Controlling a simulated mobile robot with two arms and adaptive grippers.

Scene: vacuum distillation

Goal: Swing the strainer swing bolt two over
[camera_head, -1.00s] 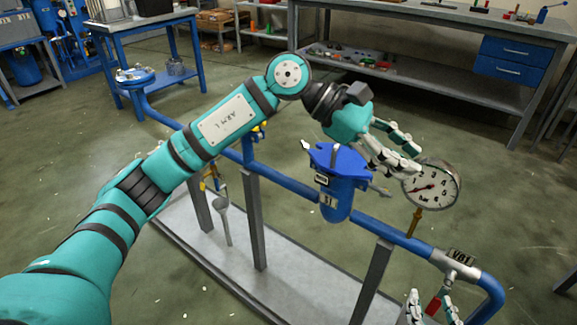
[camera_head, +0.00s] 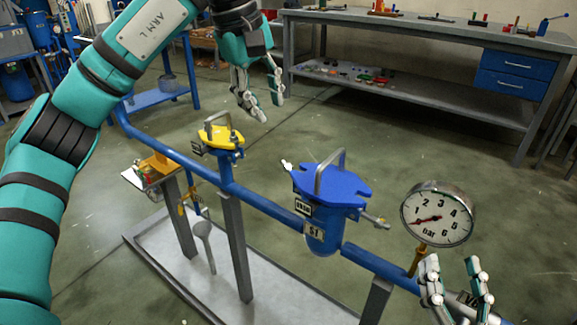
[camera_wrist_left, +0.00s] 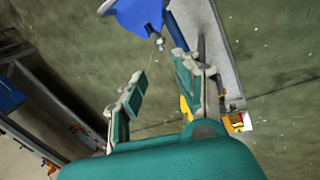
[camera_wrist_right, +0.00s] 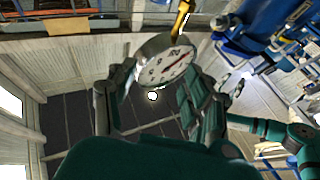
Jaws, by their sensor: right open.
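The blue strainer (camera_head: 325,215), tagged S1, sits in the blue pipe line with a handled lid (camera_head: 330,185). A pale swing bolt (camera_head: 287,165) sticks out at its left edge. Another swing bolt (camera_head: 376,220) lies outward at its right side. I cannot tell which is bolt two. My left gripper (camera_head: 262,100) is open and empty, above and behind the strainer, apart from it. In the left wrist view the blue lid (camera_wrist_left: 140,14) lies beyond the open left fingers (camera_wrist_left: 158,70). My right gripper (camera_head: 453,262) is open below the pressure gauge, right of the strainer.
The round pressure gauge (camera_head: 437,215) stands on the pipe right of the strainer and shows between the right fingers in the right wrist view (camera_wrist_right: 168,68). A yellow-lidded unit (camera_head: 220,137) is on the pipe to the left. A grey workbench (camera_head: 420,85) stands behind.

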